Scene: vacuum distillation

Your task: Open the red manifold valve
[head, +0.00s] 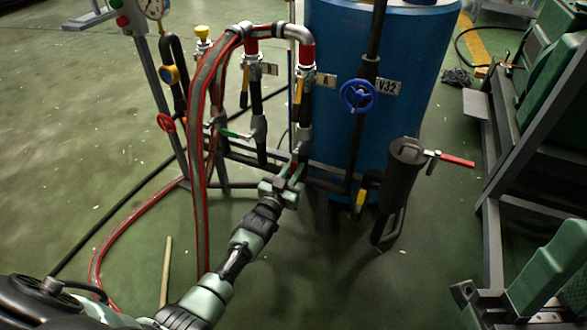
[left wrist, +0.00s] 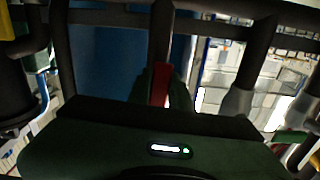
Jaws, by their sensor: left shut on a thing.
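My left gripper (head: 293,172) reaches in from the lower left to the dark pipework in front of the blue tank (head: 424,75). In the left wrist view, a red valve handle (left wrist: 160,84) stands upright between the dark fingers of my left gripper (left wrist: 163,88), which are shut on it. In the head view this handle is hidden by the gripper. How far the handle is turned cannot be told.
A red handwheel (head: 166,122), a blue handwheel (head: 358,96) and a red lever (head: 457,160) sit around the pipework. A red-striped hose (head: 200,190) hangs close left of my arm. Green machinery (head: 560,75) stands at right.

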